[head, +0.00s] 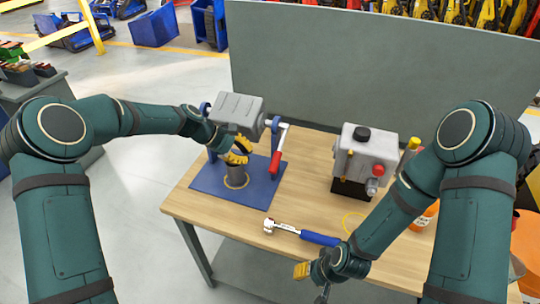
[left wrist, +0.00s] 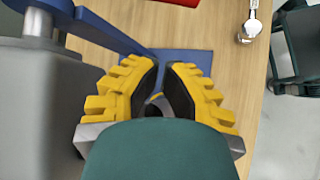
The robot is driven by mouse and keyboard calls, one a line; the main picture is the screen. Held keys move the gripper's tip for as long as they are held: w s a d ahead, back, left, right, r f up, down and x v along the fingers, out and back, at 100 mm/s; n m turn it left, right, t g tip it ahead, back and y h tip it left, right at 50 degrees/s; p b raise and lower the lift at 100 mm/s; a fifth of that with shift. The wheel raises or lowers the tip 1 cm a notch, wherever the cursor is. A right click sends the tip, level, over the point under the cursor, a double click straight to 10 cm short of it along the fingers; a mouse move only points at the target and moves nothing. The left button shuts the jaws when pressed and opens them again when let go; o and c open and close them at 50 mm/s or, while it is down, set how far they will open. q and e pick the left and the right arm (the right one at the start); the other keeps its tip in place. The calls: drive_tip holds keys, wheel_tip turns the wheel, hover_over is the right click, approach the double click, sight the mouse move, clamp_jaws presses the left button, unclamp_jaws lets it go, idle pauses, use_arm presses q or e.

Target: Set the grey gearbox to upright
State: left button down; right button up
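The grey gearbox (head: 238,108) hangs between the side posts of a blue stand, its broad ribbed face turned up and a little tilted. A crank with a red handle (head: 276,162) is on the stand's right side. My left gripper (head: 238,152) is just below and in front of the gearbox. In the left wrist view its yellow-padded fingers (left wrist: 163,72) are apart with nothing clearly between them, and grey housing (left wrist: 40,105) fills the left side. My right gripper (head: 312,272) is low over the table's front edge, away from the gearbox; its fingers are partly hidden.
The stand's blue base plate (head: 209,181) lies on the wooden table (head: 190,207), with a dark cylinder (head: 239,182) on it. A blue-handled tool (head: 300,233) lies in front. A grey and black unit (head: 365,155) stands right. A grey panel (head: 350,70) closes the back.

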use_arm(q)
drive_tip(key=shift+s+r, duration=0.1)
drive_tip(key=d+f, duration=0.3)
drive_tip(key=d, duration=0.4)
drive_tip(key=shift+s+d+f+b, duration=0.15)
drive_tip(key=shift+s+f+b, duration=0.1)
drive_tip(key=shift+s+b, duration=0.1)
idle(0.3)
drive_tip(key=shift+r, duration=0.1)
idle(0.4)
